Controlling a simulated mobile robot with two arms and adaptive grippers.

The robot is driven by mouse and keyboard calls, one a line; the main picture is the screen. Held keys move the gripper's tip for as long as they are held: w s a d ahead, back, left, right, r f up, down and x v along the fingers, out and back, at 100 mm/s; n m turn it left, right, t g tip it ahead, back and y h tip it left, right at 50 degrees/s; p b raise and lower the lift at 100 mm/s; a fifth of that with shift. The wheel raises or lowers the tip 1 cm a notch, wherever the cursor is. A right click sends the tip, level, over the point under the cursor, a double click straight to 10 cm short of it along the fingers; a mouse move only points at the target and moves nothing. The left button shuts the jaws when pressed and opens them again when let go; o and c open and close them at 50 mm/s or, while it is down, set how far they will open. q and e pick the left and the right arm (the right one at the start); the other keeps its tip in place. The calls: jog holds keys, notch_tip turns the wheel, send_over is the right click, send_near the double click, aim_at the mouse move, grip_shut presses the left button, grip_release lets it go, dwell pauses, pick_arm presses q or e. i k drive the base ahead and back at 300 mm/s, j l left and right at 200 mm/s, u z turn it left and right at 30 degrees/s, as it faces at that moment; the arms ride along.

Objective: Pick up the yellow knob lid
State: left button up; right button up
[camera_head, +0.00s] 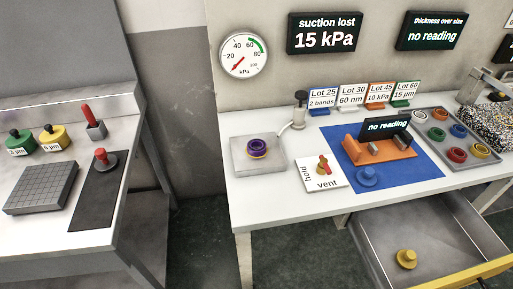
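The yellow knob lid (406,259) lies knob up on the floor of an open grey drawer (378,246) under the right-hand bench. Nothing touches it, and bare drawer floor surrounds it. The drawer's yellow front (468,277) is partly cut off at the lower right edge of the view. Neither of my grippers is in view.
A grey tray (463,131) holds several coloured rings. Grey floor (195,240) separates the benches.

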aim_at(406, 259)
jog(key=z, duration=1.6)
